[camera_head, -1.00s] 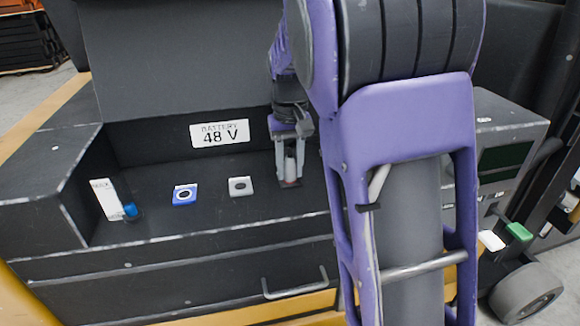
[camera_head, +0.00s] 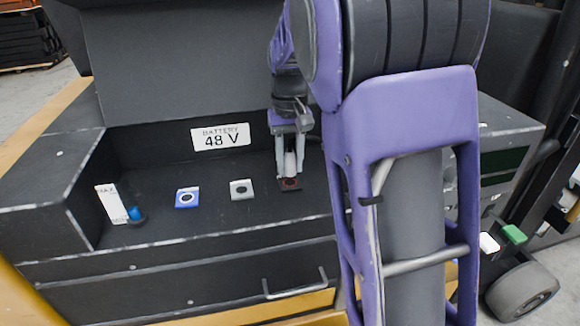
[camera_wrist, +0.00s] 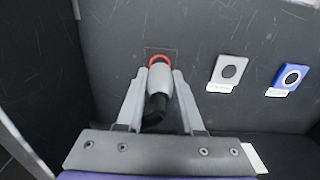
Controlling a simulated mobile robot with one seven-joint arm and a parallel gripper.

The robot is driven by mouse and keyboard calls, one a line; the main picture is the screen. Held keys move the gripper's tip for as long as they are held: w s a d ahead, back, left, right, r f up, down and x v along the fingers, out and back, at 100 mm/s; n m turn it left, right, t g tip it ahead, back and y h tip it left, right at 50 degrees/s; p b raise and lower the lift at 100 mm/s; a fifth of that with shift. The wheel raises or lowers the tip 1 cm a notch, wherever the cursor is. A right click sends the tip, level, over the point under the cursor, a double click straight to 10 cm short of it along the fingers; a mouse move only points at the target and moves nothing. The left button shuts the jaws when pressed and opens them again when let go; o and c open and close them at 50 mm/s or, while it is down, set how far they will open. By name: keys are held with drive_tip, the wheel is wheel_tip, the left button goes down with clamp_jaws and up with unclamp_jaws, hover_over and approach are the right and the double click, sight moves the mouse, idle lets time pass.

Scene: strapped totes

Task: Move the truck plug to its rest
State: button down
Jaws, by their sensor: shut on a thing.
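The truck plug (camera_wrist: 157,80) is a light grey cylinder with a black rear end, seen in the wrist view. In the head view it is a small pale cylinder (camera_head: 290,163). My gripper (camera_head: 290,172) is shut on it, with a finger on each side; these fingers also show in the wrist view (camera_wrist: 160,74). The plug's front end is at a red-ringed socket (camera_wrist: 160,59), a dark red square (camera_head: 290,184) in the head view. Whether the plug still touches the socket I cannot tell. To the socket's left in the head view are a grey holder (camera_head: 241,189) and a blue holder (camera_head: 187,197).
A "BATTERY 48 V" label (camera_head: 220,137) is on the back wall. A drawer handle (camera_head: 295,288) sticks out below. The recess floor between the holders is clear.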

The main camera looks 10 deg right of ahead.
sight(290, 147)
drive_tip(key=shift+r+p, duration=1.5)
drive_tip(key=shift+r, duration=0.3)
wheel_tip(290, 147, up, 2)
drive_tip(key=shift+r+p, duration=0.2)
drive_tip(key=shift+p, duration=0.9)
drive_tip(key=shift+r, duration=1.8)
drive_tip(key=a+f, duration=0.5)
drive_tip(key=a, duration=0.6)
drive_tip(key=shift+b, duration=0.4)
drive_tip(key=shift+f, duration=0.2)
